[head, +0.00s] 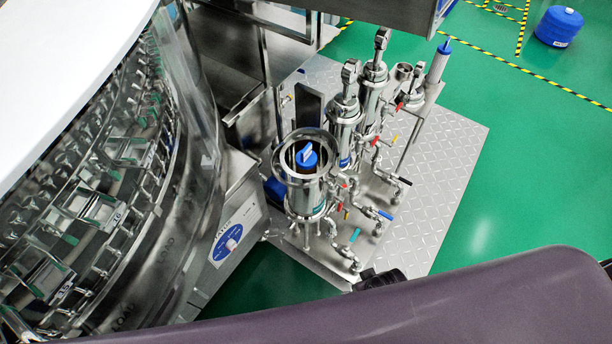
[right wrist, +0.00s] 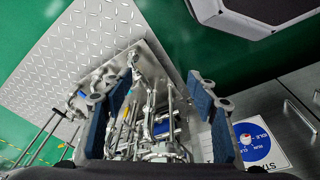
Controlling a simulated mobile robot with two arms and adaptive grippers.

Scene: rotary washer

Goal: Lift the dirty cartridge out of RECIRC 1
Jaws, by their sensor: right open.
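In the head view an open steel filter housing (head: 301,196) stands nearest the big washer, its lid off. A cartridge with a blue top and a pale handle (head: 307,157) sits upright inside it, its lower part hidden by the housing wall. I cannot read a RECIRC 1 label. My right gripper shows in the right wrist view (right wrist: 161,84), its two blue-padded fingers wide apart and empty. The steel housings and pipework lie beyond and between the fingers, apart from them as far as I can tell. My left gripper is not in view.
Two closed housings (head: 344,122) with tall clamp tops stand behind the open one, among pipes and coloured valve handles. A standing cartridge (head: 438,64) with a blue tip is at the skid's back. The washer (head: 203,110) crowds the left. The tread plate (head: 447,170) to the right is clear.

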